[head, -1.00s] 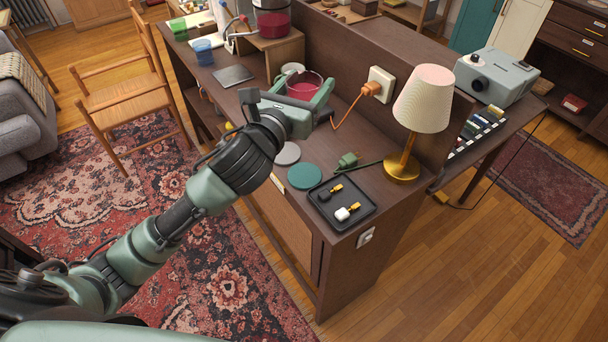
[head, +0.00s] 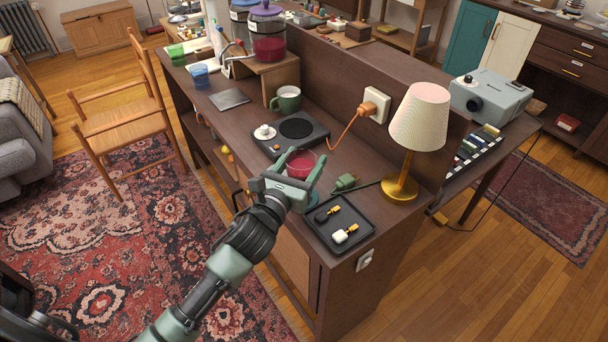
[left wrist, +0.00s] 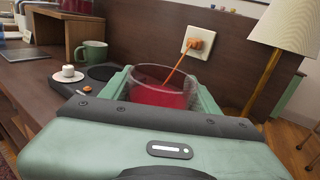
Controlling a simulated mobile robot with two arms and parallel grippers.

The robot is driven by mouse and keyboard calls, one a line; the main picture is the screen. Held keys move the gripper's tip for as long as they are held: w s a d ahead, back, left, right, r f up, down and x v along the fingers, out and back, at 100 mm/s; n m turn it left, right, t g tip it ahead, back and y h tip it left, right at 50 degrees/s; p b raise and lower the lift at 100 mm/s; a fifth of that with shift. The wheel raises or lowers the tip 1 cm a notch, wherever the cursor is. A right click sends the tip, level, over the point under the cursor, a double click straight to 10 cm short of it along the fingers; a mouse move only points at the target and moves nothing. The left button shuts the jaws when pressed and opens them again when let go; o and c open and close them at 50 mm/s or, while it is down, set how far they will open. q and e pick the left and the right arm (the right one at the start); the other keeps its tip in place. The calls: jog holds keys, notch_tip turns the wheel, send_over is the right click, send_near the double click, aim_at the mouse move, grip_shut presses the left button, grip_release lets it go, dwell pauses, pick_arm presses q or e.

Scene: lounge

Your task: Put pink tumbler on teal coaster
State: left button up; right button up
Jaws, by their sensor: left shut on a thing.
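The pink tumbler (head: 300,164), a see-through cup with deep pink in it, is between the fingers of my left gripper (head: 296,177). It is upright, and it also shows in the left wrist view (left wrist: 160,88), where the gripper body hides its lower part. The teal coaster (head: 313,199) lies on the desk just beside the black tray, mostly hidden behind my gripper in the head view. The tumbler is over or close to the coaster; I cannot tell whether they touch. My right gripper is not in view.
A hotplate (head: 318,139) and a green mug (head: 288,100) are behind left. A green plug (head: 345,182) lies near the tray.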

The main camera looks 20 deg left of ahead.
aim_at(308, 167)
pick_arm(q)
notch_tip(308, 167, down, 4)
jog(key=shift+r, duration=0.25)
jog(key=shift+f, duration=0.3)
jog(key=shift+b, duration=0.3)
jog(key=o, duration=1.6)
jog(key=shift+f, duration=0.15)
jog(key=shift+o, duration=0.2)
jog(key=s+a+b, duration=0.1)
jog(key=s, duration=1.1)
jog(key=shift+a, duration=0.35)
